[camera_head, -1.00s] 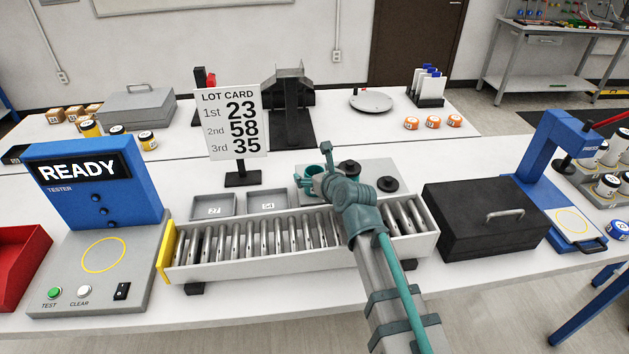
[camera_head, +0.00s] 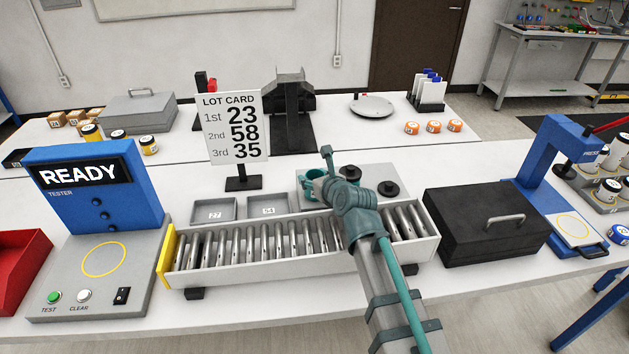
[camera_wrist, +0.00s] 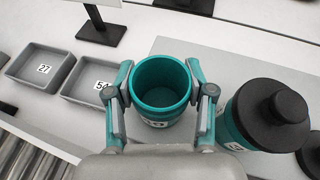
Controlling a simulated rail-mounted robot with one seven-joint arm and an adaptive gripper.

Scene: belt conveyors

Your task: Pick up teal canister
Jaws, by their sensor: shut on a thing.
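The teal canister (camera_wrist: 160,82) is open-topped and upright between my gripper's two fingers in the wrist view. A white number label on its near side is partly hidden. My gripper (camera_wrist: 161,92) is shut on it, with a teal-grey finger against its left and right sides. In the head view the canister (camera_head: 313,186) shows just left of my gripper (camera_head: 318,186), at the grey plate (camera_head: 372,172) behind the roller conveyor. I cannot tell whether its base touches the plate. A second teal canister with a black lid (camera_wrist: 265,115) stands to the right.
The roller conveyor (camera_head: 270,272) runs in front. Two small grey trays (camera_head: 213,221), marked 27 and 54, lie left of the plate. The lot card (camera_head: 235,127) stands behind them. A black case (camera_head: 485,235) is on the right, and the blue tester (camera_head: 95,190) on the left.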

